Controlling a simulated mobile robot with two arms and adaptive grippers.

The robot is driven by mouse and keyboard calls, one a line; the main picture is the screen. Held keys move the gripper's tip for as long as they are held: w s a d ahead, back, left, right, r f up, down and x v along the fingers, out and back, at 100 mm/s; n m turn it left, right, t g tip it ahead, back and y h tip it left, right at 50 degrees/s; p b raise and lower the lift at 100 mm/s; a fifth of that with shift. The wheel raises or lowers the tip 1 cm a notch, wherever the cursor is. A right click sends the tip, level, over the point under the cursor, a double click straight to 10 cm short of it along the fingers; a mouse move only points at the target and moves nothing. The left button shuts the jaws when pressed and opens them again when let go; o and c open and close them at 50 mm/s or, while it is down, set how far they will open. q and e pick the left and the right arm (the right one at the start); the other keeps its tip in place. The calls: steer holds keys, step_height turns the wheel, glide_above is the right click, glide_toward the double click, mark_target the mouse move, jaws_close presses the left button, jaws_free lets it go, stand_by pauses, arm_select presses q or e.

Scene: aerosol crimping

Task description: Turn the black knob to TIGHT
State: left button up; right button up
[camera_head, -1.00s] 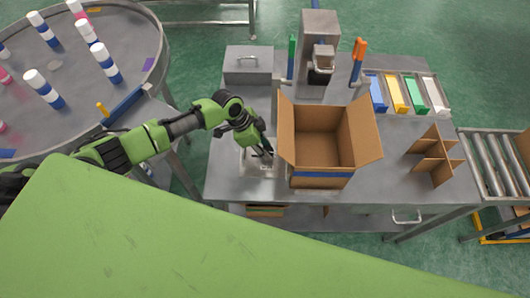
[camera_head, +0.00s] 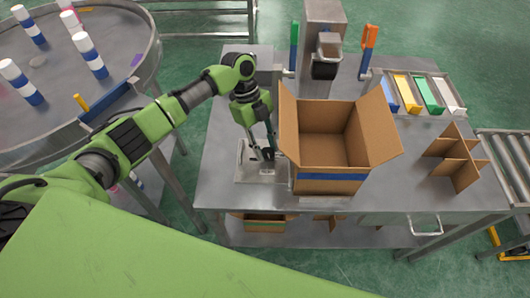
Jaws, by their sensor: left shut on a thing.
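My left arm comes in from the left, and its gripper (camera_head: 261,152) points down over a pale metal plate (camera_head: 246,173) on the steel table, left of the cardboard box. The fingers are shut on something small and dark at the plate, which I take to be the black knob. The fingers hide most of it, and I cannot read any TIGHT mark or tell which way the knob points. My right gripper is out of view.
The open cardboard box (camera_head: 329,172) stands close to the right of my left gripper. A grey machine with a column (camera_head: 323,22) stands behind it. A cardboard divider (camera_head: 456,155) and coloured bins (camera_head: 428,93) are at right. A round table (camera_head: 62,110) with bottles is at left.

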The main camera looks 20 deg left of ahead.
arm_select(q)
steer(key=shift+w+m+g+b, duration=0.1)
steer(key=shift+m+g+b, duration=0.3)
steer(key=shift+m+b, duration=0.55)
steer(key=shift+m+y, duration=0.35)
steer(key=shift+y, duration=0.05)
steer(key=o, duration=1.1)
steer(key=shift+r, duration=0.15)
steer(key=v, duration=1.1)
steer(key=shift+w+a+r, duration=0.1)
steer(key=shift+a+r, duration=0.1)
steer(key=shift+r, duration=0.15)
